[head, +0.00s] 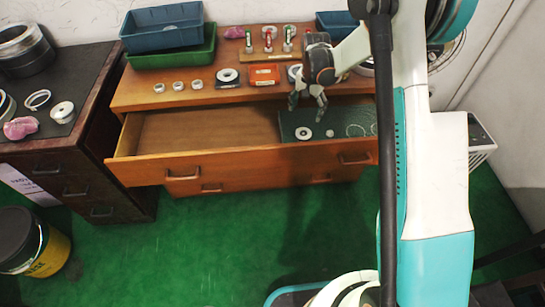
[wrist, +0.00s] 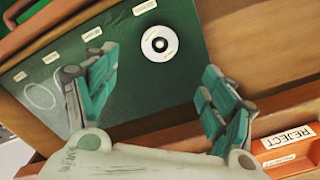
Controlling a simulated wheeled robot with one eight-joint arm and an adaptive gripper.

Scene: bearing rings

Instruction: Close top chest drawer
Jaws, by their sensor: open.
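The wooden chest's top drawer (head: 143,169) is pulled open in the head view. It has two dark handles on its front, the left handle (head: 182,174) and the right handle (head: 355,158). Inside, a green mat (head: 292,122) lies at the right with a bearing ring (head: 304,133) on it. My gripper (head: 307,112) hangs over the right part of the open drawer, above the mat. In the wrist view the fingers (wrist: 155,90) are spread apart with nothing between them, and the mat (wrist: 110,50) and ring (wrist: 160,44) show beyond them.
Several rings (head: 178,86), an orange box (head: 264,75) and a peg rack (head: 268,52) stand on the chest top. Blue (head: 163,27) and green (head: 180,58) bins are stacked at its back left. A dark cabinet (head: 60,150) stands at left.

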